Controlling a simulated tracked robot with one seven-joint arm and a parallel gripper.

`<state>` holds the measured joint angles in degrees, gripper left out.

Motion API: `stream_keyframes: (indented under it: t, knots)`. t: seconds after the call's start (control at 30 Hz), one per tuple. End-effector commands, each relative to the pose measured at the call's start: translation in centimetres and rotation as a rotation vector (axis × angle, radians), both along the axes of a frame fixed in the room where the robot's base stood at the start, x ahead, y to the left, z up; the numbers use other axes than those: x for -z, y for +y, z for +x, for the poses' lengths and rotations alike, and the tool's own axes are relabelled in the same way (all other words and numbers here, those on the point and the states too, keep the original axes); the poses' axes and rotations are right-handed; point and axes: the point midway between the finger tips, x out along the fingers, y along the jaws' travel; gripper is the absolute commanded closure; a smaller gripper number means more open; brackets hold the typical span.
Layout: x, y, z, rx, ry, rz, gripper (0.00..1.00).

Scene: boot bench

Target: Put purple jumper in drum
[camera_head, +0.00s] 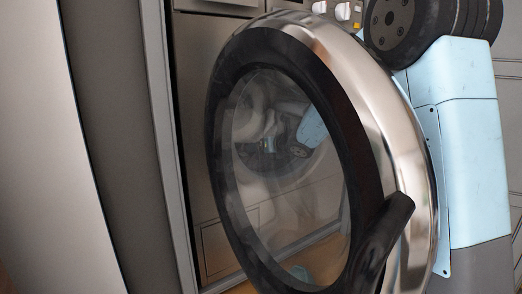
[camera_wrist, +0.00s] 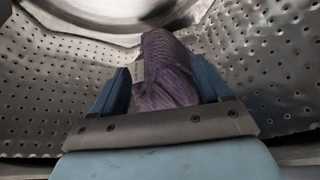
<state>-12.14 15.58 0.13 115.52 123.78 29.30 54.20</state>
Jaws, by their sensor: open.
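The purple jumper (camera_wrist: 167,60) shows in the wrist view as a bunched, folded bundle between the two blue fingers of my gripper (camera_wrist: 162,78). My gripper is open, with its fingers on either side of the jumper. Both are inside the perforated metal drum (camera_wrist: 62,98). The jumper's lower part is hidden behind the gripper's grey crossbar, and I cannot tell whether it rests on the drum wall. In the head view the gripper and jumper cannot be made out.
The round washer door (camera_head: 418,150) stands open in the head view, with a black inner ring, glass and a protruding black handle (camera_head: 383,238). My blue arm is close behind its right edge. The grey machine front (camera_head: 203,65) is to the left. Perforated drum walls surround the gripper.

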Motion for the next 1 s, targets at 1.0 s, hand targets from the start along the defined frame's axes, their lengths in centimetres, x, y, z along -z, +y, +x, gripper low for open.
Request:
stream_keyframes:
  t: [1.0]
  knots:
    - [-4.6, -5.6, -8.6, -0.060, -0.051, -0.071, 0.24]
